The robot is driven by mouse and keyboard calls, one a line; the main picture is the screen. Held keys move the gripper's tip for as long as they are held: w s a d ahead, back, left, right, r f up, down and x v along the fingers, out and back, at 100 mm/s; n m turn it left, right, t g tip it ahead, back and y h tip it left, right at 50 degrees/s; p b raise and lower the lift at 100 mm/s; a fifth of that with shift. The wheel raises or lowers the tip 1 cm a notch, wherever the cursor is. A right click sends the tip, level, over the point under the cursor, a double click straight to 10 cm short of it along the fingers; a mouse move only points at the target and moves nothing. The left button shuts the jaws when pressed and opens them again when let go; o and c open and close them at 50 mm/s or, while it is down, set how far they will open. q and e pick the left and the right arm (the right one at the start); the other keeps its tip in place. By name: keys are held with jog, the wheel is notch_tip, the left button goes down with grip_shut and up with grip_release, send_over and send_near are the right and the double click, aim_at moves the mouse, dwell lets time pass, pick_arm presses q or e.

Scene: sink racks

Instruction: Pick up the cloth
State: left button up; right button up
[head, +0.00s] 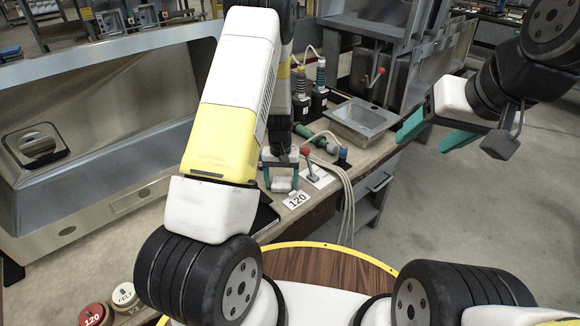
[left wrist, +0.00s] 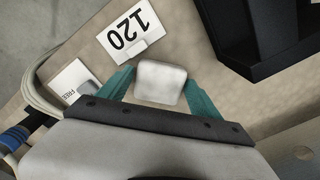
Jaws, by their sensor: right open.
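A small pale block-like thing, which looks like the folded cloth (left wrist: 160,83), lies between the teal fingers of my left gripper (left wrist: 160,78) in the left wrist view. The fingertips are close along its two sides; I cannot tell whether they press on it. In the head view my left gripper (head: 281,178) points down at the counter, with the cloth (head: 281,184) partly visible between its fingers. My right gripper (head: 434,132) is open and empty, in the air at the upper right, away from the counter.
A "120" card (head: 297,199) stands close by the left gripper. A dark tray (left wrist: 268,38) is beside it in the left wrist view. Hoses (head: 346,190) run over the counter edge. A large steel basin (head: 100,120) is left.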

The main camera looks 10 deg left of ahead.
pick_arm(q)
jog(key=c, duration=1.1)
